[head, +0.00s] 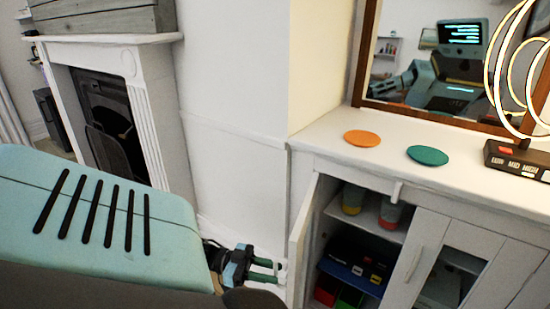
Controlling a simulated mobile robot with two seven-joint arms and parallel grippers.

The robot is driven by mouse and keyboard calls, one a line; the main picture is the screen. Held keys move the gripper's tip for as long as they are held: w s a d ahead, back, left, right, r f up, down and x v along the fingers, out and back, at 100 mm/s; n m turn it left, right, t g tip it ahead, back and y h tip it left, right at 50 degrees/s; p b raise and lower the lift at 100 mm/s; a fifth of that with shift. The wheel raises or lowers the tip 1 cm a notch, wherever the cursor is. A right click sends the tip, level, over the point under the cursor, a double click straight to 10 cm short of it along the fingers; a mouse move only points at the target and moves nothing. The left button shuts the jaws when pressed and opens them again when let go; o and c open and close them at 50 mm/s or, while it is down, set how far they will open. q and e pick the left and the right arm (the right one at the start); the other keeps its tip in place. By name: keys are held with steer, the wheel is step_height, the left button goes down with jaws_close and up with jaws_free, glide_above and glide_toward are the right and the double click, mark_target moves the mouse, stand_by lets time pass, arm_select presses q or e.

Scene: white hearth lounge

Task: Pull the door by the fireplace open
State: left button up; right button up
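The white cabinet door (303,240) nearest the fireplace (115,110) stands swung out from the cabinet, showing mostly its edge. The compartment behind it is exposed. My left gripper (281,270) is low in the middle of the head view, at the outer side of this door. Its two green fingers point right and are apart, with a gap between them. A small white part, perhaps the door's handle, is at the fingertips; I cannot tell whether they touch it. My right gripper is not in view.
The white cabinet (465,190) carries an orange disc (362,138), a green disc (427,155) and a ring lamp (515,158). A mirror (430,60) reflects me. Inside are jars (352,198) and boxes (355,265). Another door's handle (413,264) is at right.

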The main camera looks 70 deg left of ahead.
arm_select(q)
steer(key=v, duration=0.6)
steer(key=shift+d, duration=0.1)
stand_by(0.4)
